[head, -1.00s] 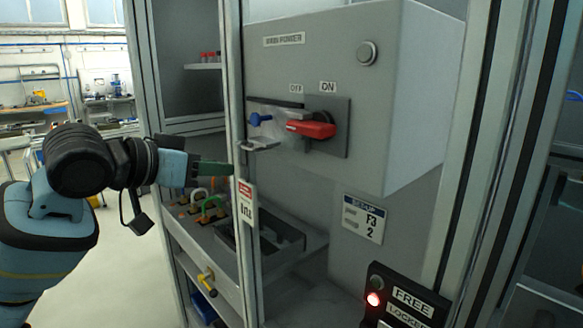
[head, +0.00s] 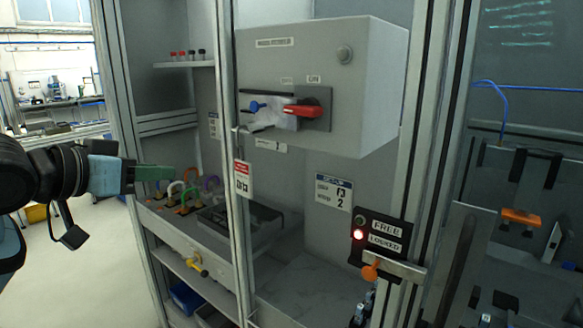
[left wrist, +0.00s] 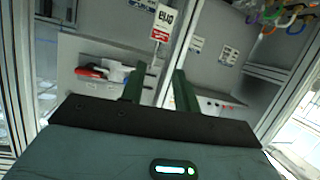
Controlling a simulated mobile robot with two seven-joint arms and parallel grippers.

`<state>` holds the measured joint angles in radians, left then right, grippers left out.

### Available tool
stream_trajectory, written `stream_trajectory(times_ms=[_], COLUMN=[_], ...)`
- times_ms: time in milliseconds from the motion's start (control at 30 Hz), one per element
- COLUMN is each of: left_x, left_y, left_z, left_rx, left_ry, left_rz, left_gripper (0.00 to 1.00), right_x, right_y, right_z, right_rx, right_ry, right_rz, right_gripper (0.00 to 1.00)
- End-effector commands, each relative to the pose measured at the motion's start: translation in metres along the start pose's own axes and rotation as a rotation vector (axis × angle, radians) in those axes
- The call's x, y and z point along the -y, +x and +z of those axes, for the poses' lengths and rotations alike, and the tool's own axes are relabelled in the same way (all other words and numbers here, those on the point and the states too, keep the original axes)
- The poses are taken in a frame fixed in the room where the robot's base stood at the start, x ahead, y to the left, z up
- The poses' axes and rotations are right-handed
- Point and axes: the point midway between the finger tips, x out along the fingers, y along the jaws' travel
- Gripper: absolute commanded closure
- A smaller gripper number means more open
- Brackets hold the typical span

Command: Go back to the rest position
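My left gripper (head: 158,173) is at the left of the head view, in front of the cabinet's left post. Its green fingers point right and touch nothing that I can see. In the left wrist view the two fingers (left wrist: 157,84) stand apart with nothing held between them. My right gripper is not in view. The grey power box (head: 376,95) hangs in the cabinet with its red handle (head: 304,111) lying sideways. A blue piece (head: 257,105) and a metal hasp are beside the handle. A red-and-white tag (head: 242,178) hangs below them.
Cabinet posts stand close to my left gripper. A tray with colored padlocks (head: 186,190) is behind it. A FREE/LOCKED panel (head: 380,234) with a lit red lamp is at the right. Open floor (head: 92,270) lies at the left.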

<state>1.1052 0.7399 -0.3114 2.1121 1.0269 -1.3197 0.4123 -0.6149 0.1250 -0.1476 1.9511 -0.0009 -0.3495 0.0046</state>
Motion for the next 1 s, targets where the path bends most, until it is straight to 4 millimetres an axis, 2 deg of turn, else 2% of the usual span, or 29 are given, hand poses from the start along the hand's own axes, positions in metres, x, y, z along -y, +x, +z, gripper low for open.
stream_trajectory(times_ms=[33,267,367,467,600,733,867,1000], left_x=[0.001,0.009,0.012,0.014,0.015,0.013,0.005,-0.008], left_y=[0.010,0.046,0.063,0.081,0.102,0.113,0.113,0.102], left_z=[0.012,0.060,0.088,0.127,0.193,0.260,0.329,0.404], left_rx=[0.007,0.008,0.011,0.018,0.031,0.051,0.080,0.123], left_ry=[-0.013,-0.058,-0.082,-0.110,-0.149,-0.176,-0.194,-0.202], left_rz=[0.005,0.007,0.003,-0.006,-0.032,-0.068,-0.110,-0.160], left_gripper=[0.69,0.69,0.69,0.69,0.69,0.69,0.69,0.69], right_x=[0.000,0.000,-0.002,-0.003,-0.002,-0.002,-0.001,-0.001], right_y=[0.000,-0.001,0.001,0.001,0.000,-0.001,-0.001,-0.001], right_z=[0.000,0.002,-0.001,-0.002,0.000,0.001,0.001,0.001], right_rx=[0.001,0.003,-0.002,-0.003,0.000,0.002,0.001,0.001], right_ry=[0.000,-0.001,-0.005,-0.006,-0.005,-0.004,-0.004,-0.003], right_rz=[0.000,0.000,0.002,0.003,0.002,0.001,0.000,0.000], right_gripper=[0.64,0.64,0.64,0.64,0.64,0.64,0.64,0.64])
